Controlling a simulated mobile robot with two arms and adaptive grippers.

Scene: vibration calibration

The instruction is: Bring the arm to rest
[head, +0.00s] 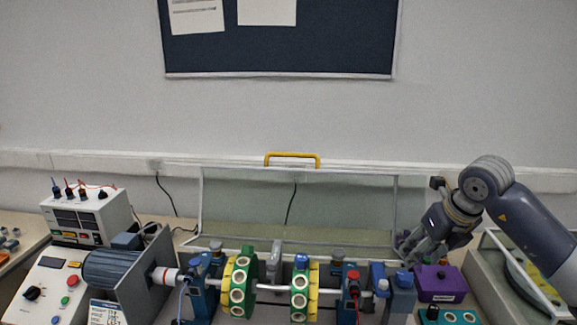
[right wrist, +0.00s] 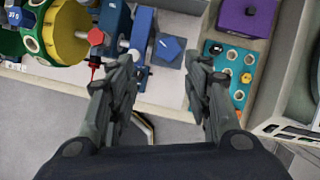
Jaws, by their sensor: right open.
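My right gripper (head: 408,246) is at the right of the head view, above the back right of the bench rig, near the purple box (head: 440,283). In the right wrist view its two fingers (right wrist: 165,98) are spread apart with nothing between them. Below them are a blue block with a knob (right wrist: 168,48) and a teal plate with holes (right wrist: 230,72); the fingers seem apart from both. My left gripper is in neither view.
A rotor rig with green and yellow discs (head: 240,284) and a motor (head: 112,269) fills the front middle. A clear guard with a yellow handle (head: 292,156) stands behind it. A power supply (head: 88,217) and control panel (head: 48,290) are at left. Space above the rig is free.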

